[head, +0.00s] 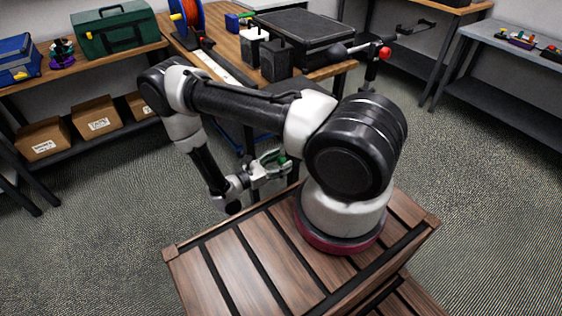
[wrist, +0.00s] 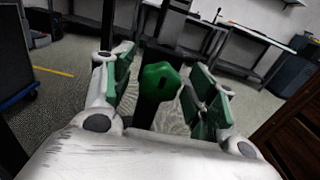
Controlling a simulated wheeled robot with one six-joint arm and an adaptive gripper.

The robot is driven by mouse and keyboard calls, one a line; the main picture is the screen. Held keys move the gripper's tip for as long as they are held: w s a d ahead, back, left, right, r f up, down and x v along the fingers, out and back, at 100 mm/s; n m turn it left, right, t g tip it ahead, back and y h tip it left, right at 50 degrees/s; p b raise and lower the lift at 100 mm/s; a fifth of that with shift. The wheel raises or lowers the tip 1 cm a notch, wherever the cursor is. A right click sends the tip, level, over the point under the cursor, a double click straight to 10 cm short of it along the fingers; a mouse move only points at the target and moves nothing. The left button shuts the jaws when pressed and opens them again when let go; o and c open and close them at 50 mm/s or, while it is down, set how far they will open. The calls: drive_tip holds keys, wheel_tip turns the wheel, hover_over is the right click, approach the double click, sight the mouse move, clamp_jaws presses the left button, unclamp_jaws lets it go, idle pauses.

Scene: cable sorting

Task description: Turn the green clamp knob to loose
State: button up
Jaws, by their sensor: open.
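The green clamp knob (wrist: 160,82) shows in the middle of the wrist view, in front of a dark upright bar. My gripper (wrist: 161,90) is open, with its two green-padded fingers on the left and right of the knob. Gaps show between the knob and both fingers, so nothing is held. In the head view my gripper (head: 270,165) is low beside the wooden-topped base, below the front of the workbench. A small green patch shows by its fingers there; I cannot tell for sure whether it is the knob or a pad.
The workbench (head: 222,62) behind my arm carries an orange cable reel (head: 187,22), dark boxes and a black case (head: 305,33). A left bench holds a green toolbox (head: 115,27), with cardboard boxes (head: 98,115) below. Open carpet lies left and right.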

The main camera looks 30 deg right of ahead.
drive_tip(key=shift+d, duration=0.3)
drive_tip(key=c, duration=1)
